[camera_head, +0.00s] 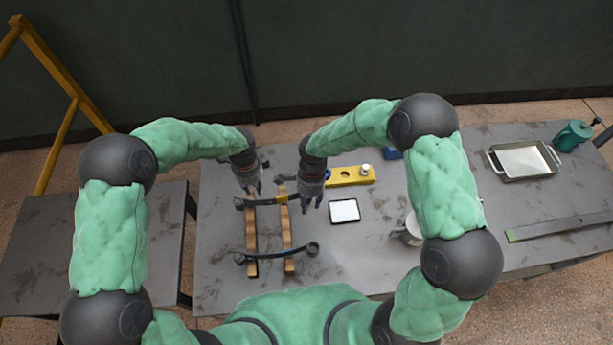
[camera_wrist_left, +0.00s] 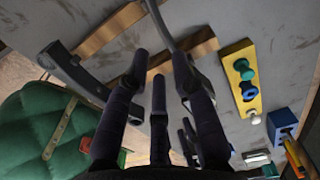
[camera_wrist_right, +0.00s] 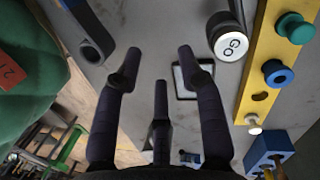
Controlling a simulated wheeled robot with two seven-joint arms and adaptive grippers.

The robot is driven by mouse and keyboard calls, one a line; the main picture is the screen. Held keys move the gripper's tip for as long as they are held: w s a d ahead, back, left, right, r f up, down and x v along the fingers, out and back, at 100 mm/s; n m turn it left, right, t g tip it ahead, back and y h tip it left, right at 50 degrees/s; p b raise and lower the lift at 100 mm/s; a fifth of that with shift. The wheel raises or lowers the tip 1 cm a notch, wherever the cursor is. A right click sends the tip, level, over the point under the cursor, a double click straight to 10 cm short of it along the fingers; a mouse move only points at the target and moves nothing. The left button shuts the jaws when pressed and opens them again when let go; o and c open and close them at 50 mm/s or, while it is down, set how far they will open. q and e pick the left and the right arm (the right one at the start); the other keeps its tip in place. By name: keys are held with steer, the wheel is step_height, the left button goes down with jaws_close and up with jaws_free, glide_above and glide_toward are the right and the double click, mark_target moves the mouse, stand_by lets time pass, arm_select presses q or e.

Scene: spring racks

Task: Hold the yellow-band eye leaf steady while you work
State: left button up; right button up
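The yellow-band leaf (camera_head: 265,202) is dark and curved, with a yellow band near its middle. It lies across two wooden rails, and my left gripper (camera_head: 252,190) is above its left part. A second dark leaf (camera_head: 280,256) without a visible band lies across the near ends of the rails. The left wrist view shows the left gripper's three fingers (camera_wrist_left: 160,78) spread and empty near a dark leaf eye (camera_wrist_left: 58,58). My right gripper (camera_head: 312,202) is beside the banded leaf's right end. Its fingers (camera_wrist_right: 158,68) are spread and empty; a leaf eye (camera_wrist_right: 92,50) shows to their left.
A yellow block (camera_head: 352,176) with pegs is behind the right gripper. A white-screened tablet (camera_head: 344,211) lies right of the rack. A white GO gauge (camera_wrist_right: 228,38) shows in the right wrist view. A mug (camera_head: 410,232), a tray (camera_head: 525,178) and a green-ended bar (camera_head: 560,228) are farther right.

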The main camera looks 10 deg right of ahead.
mark_target(257, 200)
steer(key=w+r, duration=0.1)
steer(key=w, duration=0.1)
steer(key=w+r+m+t, duration=0.1)
steer(key=w, duration=0.1)
steer(key=w+r+m+h, duration=0.1)
steer(key=w, duration=0.1)
steer(key=shift+w+d+r+t, duration=0.2)
steer(key=shift+r+t, duration=0.05)
steer(key=shift+t, duration=0.15)
arm_select(q)
steer(key=shift+f, duration=0.15)
arm_select(e)
steer(key=shift+w+r, duration=0.1)
steer(key=shift+w, duration=0.05)
arm_select(q)
step_height(257, 200, down, 11)
steer(key=shift+r, duration=0.2)
